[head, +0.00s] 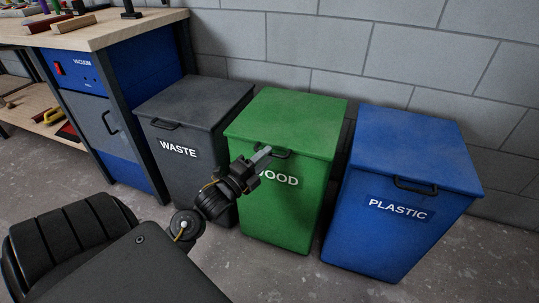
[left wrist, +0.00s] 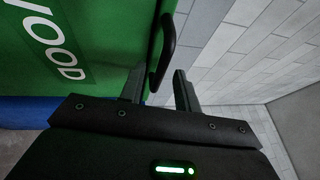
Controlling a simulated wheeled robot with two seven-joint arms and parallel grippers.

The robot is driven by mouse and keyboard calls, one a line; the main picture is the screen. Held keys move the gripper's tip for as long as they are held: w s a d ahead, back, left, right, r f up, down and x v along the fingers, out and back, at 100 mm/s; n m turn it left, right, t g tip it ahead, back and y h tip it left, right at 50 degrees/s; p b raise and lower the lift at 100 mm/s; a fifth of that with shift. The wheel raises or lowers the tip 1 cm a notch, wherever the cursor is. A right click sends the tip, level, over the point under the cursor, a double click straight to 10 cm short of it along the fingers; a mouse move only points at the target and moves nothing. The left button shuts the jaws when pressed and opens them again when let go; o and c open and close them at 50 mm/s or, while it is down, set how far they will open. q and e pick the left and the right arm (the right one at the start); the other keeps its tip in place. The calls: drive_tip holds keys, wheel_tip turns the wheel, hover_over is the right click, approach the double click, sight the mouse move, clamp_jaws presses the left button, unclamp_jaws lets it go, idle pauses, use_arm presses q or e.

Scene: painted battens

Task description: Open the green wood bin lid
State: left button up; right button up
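The green wood bin (head: 285,205) stands between two other bins, with its green lid (head: 290,118) lying shut on top. A dark bar handle (head: 282,154) is at the lid's front edge. My left gripper (head: 263,157) is at the bin's front, right by this handle, and covers part of it and of the WOOD label. In the left wrist view the gripper (left wrist: 159,72) is open, and the black handle (left wrist: 166,48) appears in the gap between its fingers. I cannot tell whether a finger touches it. My right gripper is not in view.
A grey waste bin (head: 190,117) stands to the left and a blue plastic bin (head: 400,195) to the right, both with shut lids. A workbench (head: 110,28) with a blue vacuum cabinet is at far left. A block wall (head: 330,45) is close behind the bins.

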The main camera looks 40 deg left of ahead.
use_arm(q)
drive_tip(key=shift+w+d+r, duration=0.1)
drive_tip(key=shift+w+r, duration=0.1)
drive_tip(key=shift+w, duration=1)
clamp_jaws()
